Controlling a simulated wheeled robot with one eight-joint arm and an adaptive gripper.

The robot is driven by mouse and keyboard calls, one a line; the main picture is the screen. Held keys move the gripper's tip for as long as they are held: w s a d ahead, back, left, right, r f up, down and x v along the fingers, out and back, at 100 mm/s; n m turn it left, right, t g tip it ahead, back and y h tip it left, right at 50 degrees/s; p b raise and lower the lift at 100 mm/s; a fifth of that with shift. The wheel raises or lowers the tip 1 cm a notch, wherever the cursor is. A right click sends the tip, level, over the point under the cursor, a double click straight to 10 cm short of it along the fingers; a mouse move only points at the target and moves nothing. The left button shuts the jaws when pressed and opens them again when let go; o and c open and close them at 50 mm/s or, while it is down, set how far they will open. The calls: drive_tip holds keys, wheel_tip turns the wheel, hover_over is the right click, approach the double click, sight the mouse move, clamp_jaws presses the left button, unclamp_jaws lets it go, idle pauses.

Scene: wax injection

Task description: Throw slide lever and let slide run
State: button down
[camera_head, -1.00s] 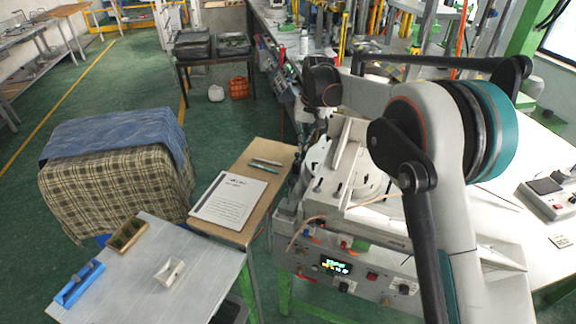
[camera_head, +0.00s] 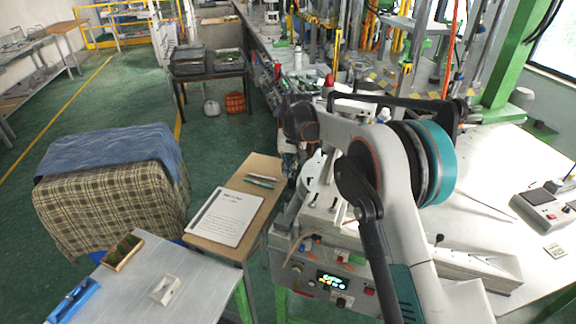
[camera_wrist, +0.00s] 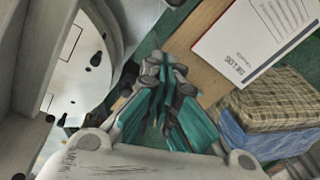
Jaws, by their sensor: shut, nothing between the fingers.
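The wax injection machine (camera_head: 345,255) is a pale, boxy unit with a lit front display (camera_head: 333,281) and red and blue knobs. A white rail-like part (camera_head: 475,265) extends to its right, with a small black-knobbed pin (camera_head: 437,241) near it; I cannot tell whether this is the slide lever. In the wrist view, my gripper (camera_wrist: 165,68) is shut and empty, with its teal fingers together. It is beside the round white plate (camera_wrist: 82,72) of the machine, apart from it as far as I can see. My arm hides much of the machine in the head view.
A brown side table (camera_head: 258,175) holds a printed sheet (camera_head: 225,215) and pens. A grey table (camera_head: 195,272) carries a small white block (camera_head: 165,289), a brown tray (camera_head: 122,252) and a blue holder (camera_head: 73,302). A cloth-covered stack (camera_head: 110,200) stands left. Open floor lies beyond.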

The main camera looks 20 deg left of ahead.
wheel_tip(320, 180, down, 6)
drive_tip(key=shift+s+d+r, duration=0.15)
drive_tip(key=shift+s+r, duration=0.1)
drive_tip(key=shift+s, duration=0.3)
drive_tip(key=shift+s+d+r, duration=0.1)
drive_tip(key=shift+s+r, duration=0.1)
drive_tip(key=shift+s, duration=0.35)
drive_tip(key=shift+s+d+r, duration=0.15)
drive_tip(key=shift+s+r, duration=0.1)
drive_tip(key=shift+s, duration=0.3)
